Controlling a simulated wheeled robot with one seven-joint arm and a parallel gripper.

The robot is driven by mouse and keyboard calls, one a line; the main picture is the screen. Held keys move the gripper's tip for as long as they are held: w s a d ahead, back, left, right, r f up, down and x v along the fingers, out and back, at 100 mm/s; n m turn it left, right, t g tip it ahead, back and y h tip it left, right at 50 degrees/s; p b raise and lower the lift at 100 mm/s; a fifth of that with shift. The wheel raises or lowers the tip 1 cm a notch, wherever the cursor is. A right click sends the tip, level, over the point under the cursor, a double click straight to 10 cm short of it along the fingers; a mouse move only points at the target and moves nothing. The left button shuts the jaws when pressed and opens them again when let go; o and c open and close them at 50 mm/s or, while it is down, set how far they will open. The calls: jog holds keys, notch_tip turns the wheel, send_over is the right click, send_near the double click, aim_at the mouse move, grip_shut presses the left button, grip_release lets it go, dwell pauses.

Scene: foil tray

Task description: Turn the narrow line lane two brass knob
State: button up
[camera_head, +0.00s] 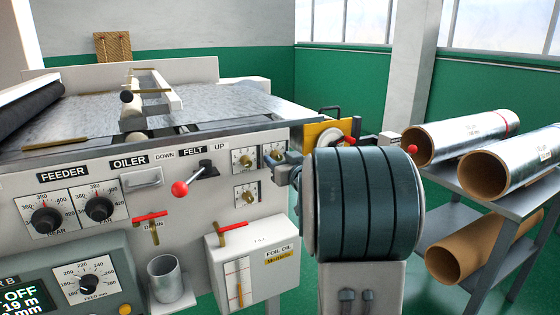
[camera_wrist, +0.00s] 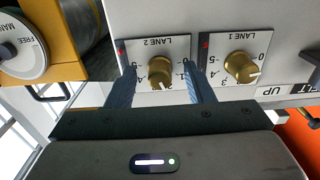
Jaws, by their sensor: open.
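The lane two brass knob (camera_wrist: 160,71) sits on a white dial plate marked LANE 2 in the wrist view. In the head view its dial (camera_head: 272,152) is the upper right one, partly hidden by my gripper (camera_head: 287,167). In the wrist view my gripper (camera_wrist: 160,76) is open, with one dark finger on each side of the knob. Small gaps seem to show between fingers and knob; contact cannot be told. The lane one brass knob (camera_wrist: 241,67) is just right of the right finger.
A third brass knob (camera_head: 247,194) lies below. The red-tipped felt lever (camera_head: 181,188) stands left of the dials. A foil oil box (camera_head: 255,262) juts out below. A yellow panel with a wheel (camera_wrist: 24,52) is on the left in the wrist view.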

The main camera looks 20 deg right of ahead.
jog(key=shift+w, duration=0.1)
jog(key=c, duration=1)
jog(key=n+b, duration=0.8)
jog(key=n, duration=0.4)
jog(key=shift+d+f+b, duration=0.1)
jog(key=shift+b, duration=0.25)
jog(key=shift+n+b, duration=1.05)
jog(key=shift+n, duration=0.85)
